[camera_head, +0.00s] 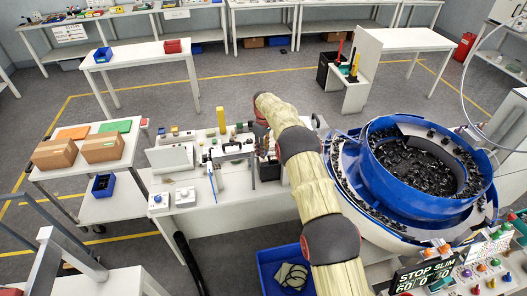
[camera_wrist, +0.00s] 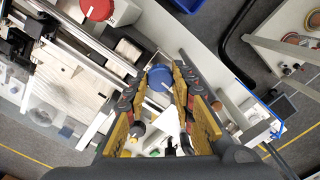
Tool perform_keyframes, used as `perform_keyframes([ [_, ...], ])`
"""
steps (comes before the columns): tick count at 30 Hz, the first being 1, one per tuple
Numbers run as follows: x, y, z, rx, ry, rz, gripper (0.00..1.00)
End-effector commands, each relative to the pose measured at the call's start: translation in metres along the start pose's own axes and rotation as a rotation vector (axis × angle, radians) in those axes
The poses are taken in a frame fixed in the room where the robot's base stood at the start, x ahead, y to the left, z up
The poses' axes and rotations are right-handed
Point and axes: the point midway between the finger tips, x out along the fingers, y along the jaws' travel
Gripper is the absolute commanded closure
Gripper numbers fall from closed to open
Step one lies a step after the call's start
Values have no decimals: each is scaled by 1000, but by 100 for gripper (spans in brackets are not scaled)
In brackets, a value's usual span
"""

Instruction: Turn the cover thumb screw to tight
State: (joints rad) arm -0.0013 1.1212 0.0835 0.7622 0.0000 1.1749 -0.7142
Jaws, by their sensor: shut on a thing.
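A round blue knob (camera_wrist: 160,77), apparently the cover thumb screw, shows in the wrist view with a short pale mark on its face. My gripper (camera_wrist: 161,84) is shut on it, with one yellow-and-black finger on each side. The knob sits beside a pale rail of the machine. In the head view my arm reaches over the white workbench (camera_head: 220,200), and the gripper and knob are largely hidden behind it.
A red round knob (camera_wrist: 98,9) on a white block sits up and left of my gripper. A blue bowl feeder (camera_head: 375,150) full of dark parts stands right of my arm. A blue bin (camera_head: 262,275) is below. Metal machine parts crowd the wrist view's left.

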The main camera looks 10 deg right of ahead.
Motion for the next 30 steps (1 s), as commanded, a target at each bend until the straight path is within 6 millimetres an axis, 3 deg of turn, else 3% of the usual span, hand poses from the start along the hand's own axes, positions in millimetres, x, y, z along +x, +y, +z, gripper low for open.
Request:
perform_keyframes([
  [13, 0, 0, 0, 8, 0, 0, 100],
  [14, 0, 0, 0, 8, 0, 0, 74],
  [23, 0, 0, 0, 7, 0, 0, 56],
  [30, 0, 0, 0, 7, 0, 0, 56],
])
